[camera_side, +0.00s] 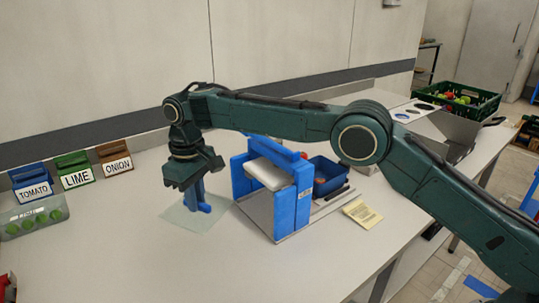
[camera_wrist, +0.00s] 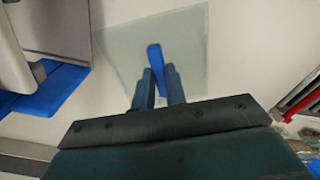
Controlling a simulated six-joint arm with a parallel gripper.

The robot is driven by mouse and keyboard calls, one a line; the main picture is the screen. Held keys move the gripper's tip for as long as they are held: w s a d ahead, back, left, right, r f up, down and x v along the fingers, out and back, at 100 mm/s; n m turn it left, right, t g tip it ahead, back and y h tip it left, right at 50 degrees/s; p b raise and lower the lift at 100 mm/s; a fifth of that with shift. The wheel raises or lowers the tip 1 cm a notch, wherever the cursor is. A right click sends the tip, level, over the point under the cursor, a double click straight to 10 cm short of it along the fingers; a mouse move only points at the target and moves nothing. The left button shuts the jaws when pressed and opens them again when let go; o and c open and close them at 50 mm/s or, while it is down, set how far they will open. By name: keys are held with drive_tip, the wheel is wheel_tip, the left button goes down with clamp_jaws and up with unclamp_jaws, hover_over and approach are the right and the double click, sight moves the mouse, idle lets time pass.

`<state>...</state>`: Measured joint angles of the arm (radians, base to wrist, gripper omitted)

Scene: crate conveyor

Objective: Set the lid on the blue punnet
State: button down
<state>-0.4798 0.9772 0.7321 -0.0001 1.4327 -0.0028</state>
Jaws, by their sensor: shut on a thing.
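The lid (camera_side: 180,218) is a clear, pale square sheet with a blue upright grip (camera_side: 204,208). It lies flat on or just above the white table, left of the blue stand; I cannot tell whether it touches the table. My gripper (camera_side: 198,196) points down over the lid and is shut on its blue grip. In the wrist view the sheet (camera_wrist: 120,50) spreads beyond the fingers, and the blue grip (camera_wrist: 154,56) stands between the fingertips (camera_wrist: 160,88). The blue punnet (camera_side: 328,172) appears to be the dark blue open container behind the blue stand, partly hidden by it.
The blue stand (camera_side: 285,212) with a white block (camera_side: 270,175) stands right of my gripper. A yellow note (camera_side: 362,213) lies beside it. TOMATO (camera_side: 34,192), LIME (camera_side: 77,178) and ONION (camera_side: 117,168) signs and a clear punnet of limes (camera_side: 35,222) are at left. The front table is clear.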

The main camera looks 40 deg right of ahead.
drive_tip(key=shift+s+d+r+n, duration=0.25)
drive_tip(key=shift+s+r+n, duration=0.15)
drive_tip(key=shift+s+r, duration=0.15)
drive_tip(key=s+d+r+n, duration=0.2)
drive_tip(key=s+d+n, duration=0.35)
drive_tip(key=s, duration=0.45)
drive_tip(key=s+d+r+n, duration=0.3)
drive_tip(key=s+d+n, duration=0.25)
drive_tip(key=s, duration=0.35)
drive_tip(key=w+d+r+m, duration=0.4)
drive_tip(key=d+m, duration=0.5)
drive_tip(key=w+d+r+m, duration=0.4)
drive_tip(key=w+d+m, duration=0.1)
drive_tip(key=d+m, duration=0.35)
drive_tip(key=w+d+f+n, duration=0.9)
drive_tip(key=w+f+n, duration=0.1)
drive_tip(key=n, duration=0.8)
drive_tip(key=shift+w+d, duration=0.35)
drive_tip(key=shift+w, duration=0.05)
drive_tip(key=shift+f, duration=0.2)
